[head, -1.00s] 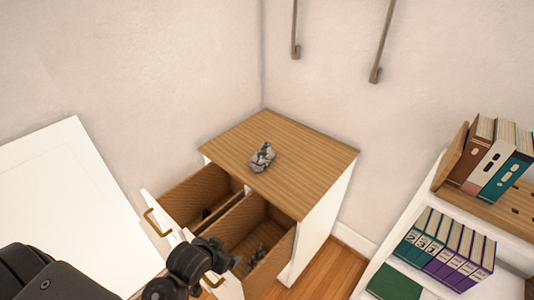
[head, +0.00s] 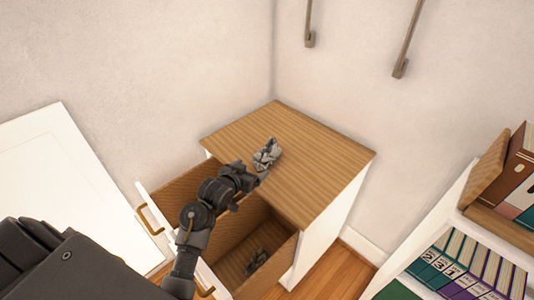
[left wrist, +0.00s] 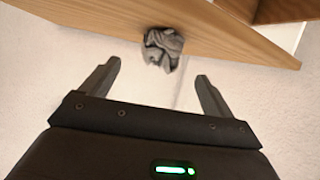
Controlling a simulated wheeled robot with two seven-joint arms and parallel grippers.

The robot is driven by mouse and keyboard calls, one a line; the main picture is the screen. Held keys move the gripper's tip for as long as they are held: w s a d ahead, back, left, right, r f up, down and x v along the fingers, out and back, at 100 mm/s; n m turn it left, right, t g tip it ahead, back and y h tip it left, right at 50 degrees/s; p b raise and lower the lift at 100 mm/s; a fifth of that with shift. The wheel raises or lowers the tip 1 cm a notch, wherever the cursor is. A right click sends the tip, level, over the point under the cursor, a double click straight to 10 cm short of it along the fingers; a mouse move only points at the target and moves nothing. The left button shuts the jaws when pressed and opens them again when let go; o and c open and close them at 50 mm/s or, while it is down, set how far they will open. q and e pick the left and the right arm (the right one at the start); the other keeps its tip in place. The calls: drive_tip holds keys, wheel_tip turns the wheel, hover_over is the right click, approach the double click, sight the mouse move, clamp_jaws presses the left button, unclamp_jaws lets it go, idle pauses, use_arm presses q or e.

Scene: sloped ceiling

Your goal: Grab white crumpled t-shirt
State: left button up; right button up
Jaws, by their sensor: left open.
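A small crumpled cloth (head: 267,153), grey-white in colour, lies on the wooden top of the dresser (head: 318,160). It also shows in the left wrist view (left wrist: 162,48), ahead of the fingers and roughly between them. My left gripper (head: 258,173) is at the front edge of the dresser top, close to the cloth in the head view. In the left wrist view my left gripper (left wrist: 158,82) has its two fingers spread, with nothing between them. The cloth appears apart from the fingertips. My right gripper is not in view.
Two drawers of the dresser stand open below my left arm. The front one (head: 222,262) holds a dark crumpled item (head: 257,260). A white panel (head: 75,185) is at left. A shelf with books (head: 470,265) is at right. Hooks (head: 400,68) hang on the wall.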

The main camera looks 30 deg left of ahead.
sight(261, 162)
use_arm(q)
drive_tip(key=x, duration=0.5)
drive_tip(key=shift+w+d, duration=0.1)
drive_tip(key=shift+d, duration=0.15)
drive_tip(key=shift+a+x, duration=0.1)
drive_tip(key=shift+x, duration=1.25)
drive_tip(key=shift+a+x, duration=0.15)
drive_tip(key=shift+x, duration=1.25)
drive_tip(key=shift+f, duration=0.1)
drive_tip(key=c, duration=1.1)
drive_tip(key=shift+c, duration=0.2)
